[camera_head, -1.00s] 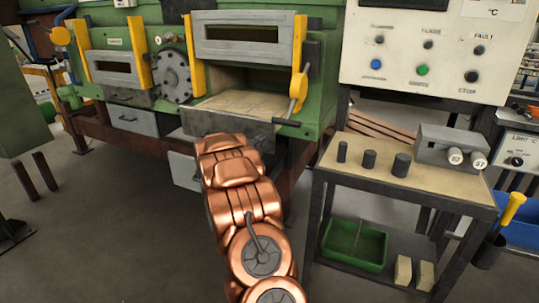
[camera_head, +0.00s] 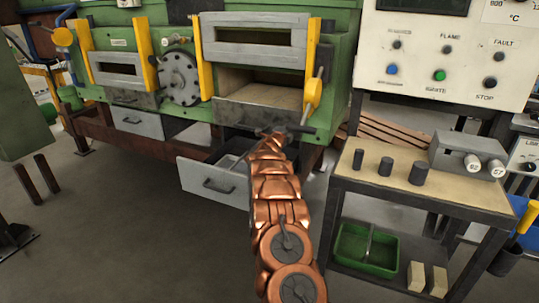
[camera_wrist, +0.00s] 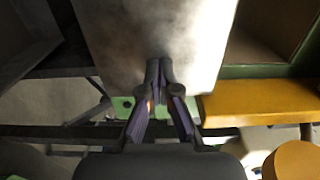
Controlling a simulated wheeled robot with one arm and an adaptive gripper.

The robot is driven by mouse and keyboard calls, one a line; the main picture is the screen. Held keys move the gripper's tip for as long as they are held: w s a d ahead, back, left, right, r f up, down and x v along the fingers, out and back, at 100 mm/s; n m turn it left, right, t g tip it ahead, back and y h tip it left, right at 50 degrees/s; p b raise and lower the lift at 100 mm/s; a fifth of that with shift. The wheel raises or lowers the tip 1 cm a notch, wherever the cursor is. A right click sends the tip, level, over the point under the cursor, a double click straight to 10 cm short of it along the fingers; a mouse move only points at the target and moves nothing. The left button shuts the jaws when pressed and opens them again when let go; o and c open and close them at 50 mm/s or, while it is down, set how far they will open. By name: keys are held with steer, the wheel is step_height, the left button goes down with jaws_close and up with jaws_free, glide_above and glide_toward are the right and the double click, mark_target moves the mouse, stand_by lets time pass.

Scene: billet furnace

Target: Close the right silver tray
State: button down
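My gripper (camera_head: 273,134) is at the lower edge of this plate, small and partly hidden by my arm. In the wrist view my gripper (camera_wrist: 160,82) has its fingertips together, overlapping a pale grey plate (camera_wrist: 130,35); contact is not clear. Nothing shows between the fingers.
Below, a silver drawer (camera_head: 210,183) stands pulled out, just left of my arm. The left furnace bay (camera_head: 115,70) has a shut drawer (camera_head: 138,122) below. A worktable (camera_head: 365,187) with dark cylinders stands at the right.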

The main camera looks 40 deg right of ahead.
steer(key=shift+p+x, duration=0.35)
steer(key=shift+x, duration=0.95)
steer(key=shift+w+r, duration=0.1)
steer(key=shift+r, duration=0.1)
steer(key=shift+d+r, duration=0.2)
steer(key=shift+r, duration=0.05)
steer(key=shift+f, duration=0.1)
steer(key=b+v, duration=0.6)
steer(key=v, duration=0.8)
steer(key=shift+a+f, duration=0.2)
